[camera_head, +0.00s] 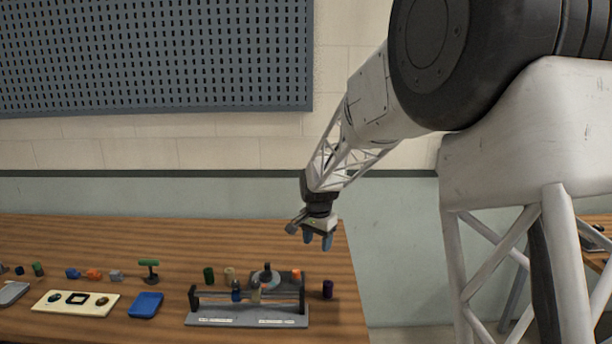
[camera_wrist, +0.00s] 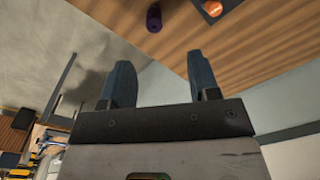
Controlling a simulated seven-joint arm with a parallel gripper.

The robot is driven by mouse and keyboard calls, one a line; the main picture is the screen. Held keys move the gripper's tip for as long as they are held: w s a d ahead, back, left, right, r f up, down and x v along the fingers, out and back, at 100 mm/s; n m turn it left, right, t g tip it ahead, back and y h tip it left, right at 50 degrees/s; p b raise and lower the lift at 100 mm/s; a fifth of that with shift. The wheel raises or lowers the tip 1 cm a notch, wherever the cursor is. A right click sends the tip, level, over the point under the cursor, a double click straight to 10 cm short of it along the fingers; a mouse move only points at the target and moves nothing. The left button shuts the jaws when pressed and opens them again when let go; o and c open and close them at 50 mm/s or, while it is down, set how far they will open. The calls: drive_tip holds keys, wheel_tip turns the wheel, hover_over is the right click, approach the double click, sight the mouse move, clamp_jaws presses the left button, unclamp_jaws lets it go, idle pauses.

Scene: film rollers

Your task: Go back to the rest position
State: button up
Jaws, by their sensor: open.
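My gripper (camera_head: 318,239) hangs at the end of my arm above the right part of the wooden table. Its blue fingers also show in the wrist view (camera_wrist: 160,84), spread apart with nothing between them. The grey roller stand (camera_head: 246,318) is on the table below and to the left of the gripper. It has two dark posts and a bar across, with a blue and a tan piece at its middle. A dark purple roller (camera_head: 328,289) stands on the table to the right of the stand; it also shows in the wrist view (camera_wrist: 154,18).
A green roller (camera_head: 209,275) and a tan roller (camera_head: 229,274) stand behind the stand. A blue tray (camera_head: 146,305), a cream plate (camera_head: 76,303), a green-topped tool (camera_head: 149,270) and several small coloured pieces lie left. A grey pegboard (camera_head: 155,55) hangs on the wall. The table's right edge is close to the purple roller.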

drive_tip(key=s+d+r+n, duration=0.1)
drive_tip(key=s+d+r, duration=0.25)
drive_tip(key=s, duration=0.45)
drive_tip(key=s+d+r+n+t, duration=0.1)
drive_tip(key=s+d+r, duration=0.25)
drive_tip(key=s, duration=0.35)
drive_tip(key=s+d+r+n, duration=0.1)
drive_tip(key=s+d+r, duration=0.25)
drive_tip(key=s, duration=0.45)
drive_tip(key=s+d+n, duration=0.2)
drive_tip(key=s, duration=0.9)
drive_tip(key=s+d+f+n+t, duration=0.1)
drive_tip(key=s+d+n, duration=0.1)
drive_tip(key=s, duration=1)
drive_tip(key=shift+s+d+f, duration=0.15)
drive_tip(key=shift+s+d, duration=0.05)
drive_tip(key=shift+d, duration=0.15)
